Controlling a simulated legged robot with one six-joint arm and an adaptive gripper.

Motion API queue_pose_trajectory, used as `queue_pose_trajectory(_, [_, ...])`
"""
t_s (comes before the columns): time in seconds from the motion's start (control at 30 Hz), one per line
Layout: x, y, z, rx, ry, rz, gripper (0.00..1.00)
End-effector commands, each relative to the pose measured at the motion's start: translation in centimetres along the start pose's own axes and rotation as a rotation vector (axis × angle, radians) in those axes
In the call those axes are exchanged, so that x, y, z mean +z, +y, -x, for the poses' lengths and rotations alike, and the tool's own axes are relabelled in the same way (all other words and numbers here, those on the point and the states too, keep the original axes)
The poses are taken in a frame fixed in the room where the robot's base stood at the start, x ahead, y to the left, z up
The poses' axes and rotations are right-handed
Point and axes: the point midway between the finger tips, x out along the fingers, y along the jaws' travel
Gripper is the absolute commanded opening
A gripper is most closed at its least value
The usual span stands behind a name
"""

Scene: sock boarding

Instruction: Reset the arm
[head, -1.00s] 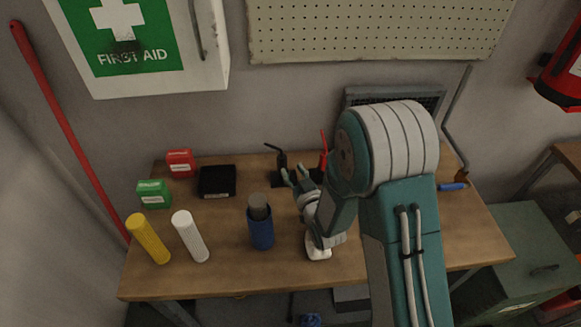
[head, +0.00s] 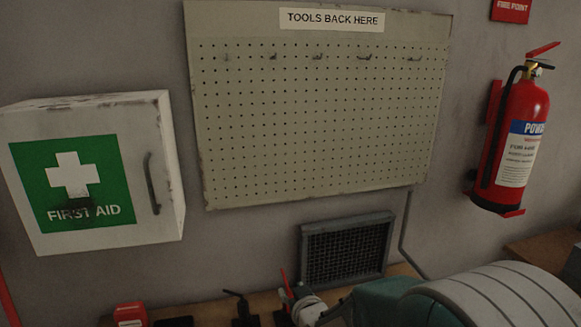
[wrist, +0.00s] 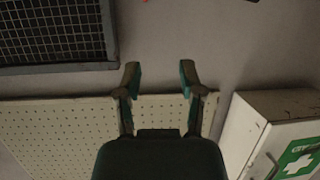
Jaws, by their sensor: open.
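My gripper (wrist: 160,76) is open in the wrist view, its two fingers spread apart with nothing between them. Behind the fingers are bare grey wall and a perforated board, seen upside down. In the head view, my arm lies across the bottom right, and the end of the arm is low in the picture near the back of the table. The fingers are too small there to make out clearly.
A table (head: 262,301) lies along the bottom edge, bearing a red box (head: 130,314) and dark-handled and red-handled tools. Behind are a first aid cabinet (head: 160,125), pegboard (head: 320,120), vent grille (head: 345,250) and fire extinguisher (head: 520,135). Most of the tabletop is out of view.

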Motion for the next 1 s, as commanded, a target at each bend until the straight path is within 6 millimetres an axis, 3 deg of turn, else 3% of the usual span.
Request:
queue_pose_trajectory(0.2, [-1.8, 3.1, 4.7, 0.078, -0.134, -0.029, 0.50])
queue_pose_trajectory(0.5, [-2.4, 5.8, 12.7, 0.162, -0.326, -0.091, 0.50])
queue_pose_trajectory(0.77, [-1.7, 6.6, 20.5, 0.214, -0.490, -0.162, 0.50])
queue_pose_trajectory(1.0, [-0.2, 5.9, 27.9, 0.242, -0.637, -0.234, 0.50])
